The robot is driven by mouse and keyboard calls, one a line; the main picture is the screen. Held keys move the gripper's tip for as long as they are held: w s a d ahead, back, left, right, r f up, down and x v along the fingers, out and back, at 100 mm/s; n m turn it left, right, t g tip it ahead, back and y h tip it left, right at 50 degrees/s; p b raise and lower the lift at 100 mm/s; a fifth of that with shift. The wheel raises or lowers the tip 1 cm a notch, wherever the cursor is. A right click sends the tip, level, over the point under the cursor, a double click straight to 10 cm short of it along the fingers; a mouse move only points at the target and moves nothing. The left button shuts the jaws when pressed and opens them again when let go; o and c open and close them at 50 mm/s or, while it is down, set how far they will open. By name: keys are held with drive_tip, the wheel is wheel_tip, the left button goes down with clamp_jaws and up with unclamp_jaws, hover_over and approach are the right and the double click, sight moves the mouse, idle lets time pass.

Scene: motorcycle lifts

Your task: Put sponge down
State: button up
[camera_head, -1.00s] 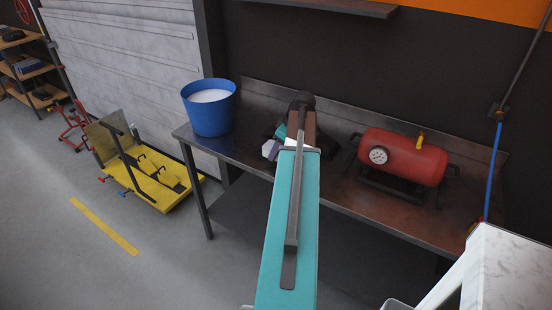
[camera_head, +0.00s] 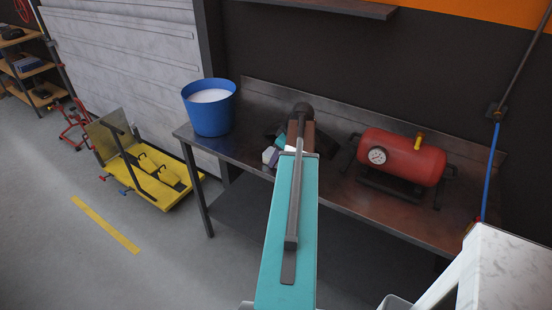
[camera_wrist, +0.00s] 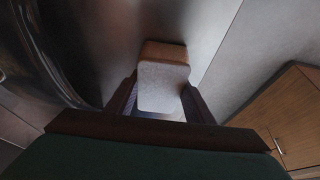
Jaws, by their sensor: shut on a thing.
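In the wrist view, my gripper (camera_wrist: 160,92) is shut on the sponge (camera_wrist: 163,87), a block with a pale grey broad face and a brown side. The sponge sits between the two dark fingers, with a dark, shiny surface beyond it. I cannot tell whether the sponge touches that surface. In the head view, my teal arm reaches over the metal workbench (camera_head: 340,187) and hides most of the gripper. A small pale and purple shape shows left of the arm end, too small to identify surely.
A blue bucket (camera_head: 209,112) with white contents stands at the bench's left end. A red air tank (camera_head: 402,158) with a gauge stands to the right. A yellow lift (camera_head: 155,182) is on the floor at left. A wooden cabinet (camera_wrist: 295,115) shows in the wrist view.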

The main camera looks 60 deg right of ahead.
drive_tip(key=shift+f, duration=0.2)
drive_tip(key=o, duration=0.9)
drive_tip(key=shift+r, duration=0.15)
drive_tip(key=shift+r, duration=0.1)
drive_tip(key=shift+b+v, duration=1.4)
drive_tip(key=shift+v, duration=4.55)
